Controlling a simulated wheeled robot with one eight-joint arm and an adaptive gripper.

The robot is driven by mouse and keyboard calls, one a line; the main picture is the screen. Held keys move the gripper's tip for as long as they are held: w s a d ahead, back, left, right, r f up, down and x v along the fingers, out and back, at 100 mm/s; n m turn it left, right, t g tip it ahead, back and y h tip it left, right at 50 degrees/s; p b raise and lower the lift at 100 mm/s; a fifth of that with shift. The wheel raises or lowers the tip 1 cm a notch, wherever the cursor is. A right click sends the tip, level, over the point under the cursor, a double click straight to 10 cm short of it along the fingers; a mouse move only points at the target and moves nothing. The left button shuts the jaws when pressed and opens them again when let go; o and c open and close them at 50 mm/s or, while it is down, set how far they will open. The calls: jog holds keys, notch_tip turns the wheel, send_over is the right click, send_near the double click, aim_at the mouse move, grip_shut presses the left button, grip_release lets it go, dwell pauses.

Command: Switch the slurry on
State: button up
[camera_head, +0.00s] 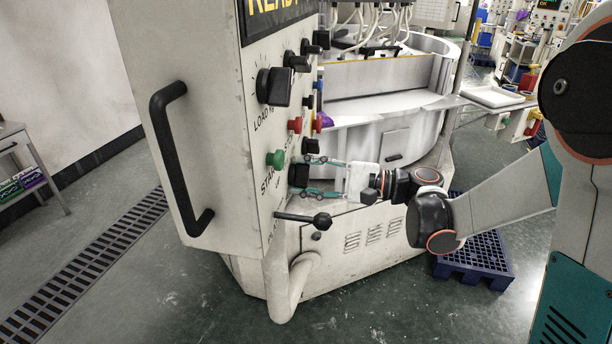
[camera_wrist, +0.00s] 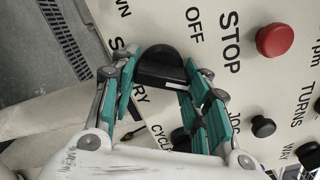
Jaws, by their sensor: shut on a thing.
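The black slurry knob (camera_wrist: 160,66) is on the pale control panel, between my fingers in the wrist view. The lettering SLURRY, partly hidden by a finger, stands left of and below it, and OFF stands above it to the right. In the head view the knob (camera_head: 298,176) is low on the panel's face. My gripper (camera_wrist: 164,78) is shut on the knob, with a green-padded finger on each side; it also shows in the head view (camera_head: 306,176). I cannot tell which mark the knob points at.
The red STOP button (camera_wrist: 275,39) and several small black knobs are close by. In the head view the green start button (camera_head: 276,159) is beside the gripper. A black ball-ended lever (camera_head: 320,219) sticks out below it. A blue pallet (camera_head: 480,262) lies on the floor.

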jog(key=o, duration=1.1)
jog(key=shift+c, duration=0.2)
jog(key=v, duration=1.2)
jog(key=shift+a+f, duration=0.1)
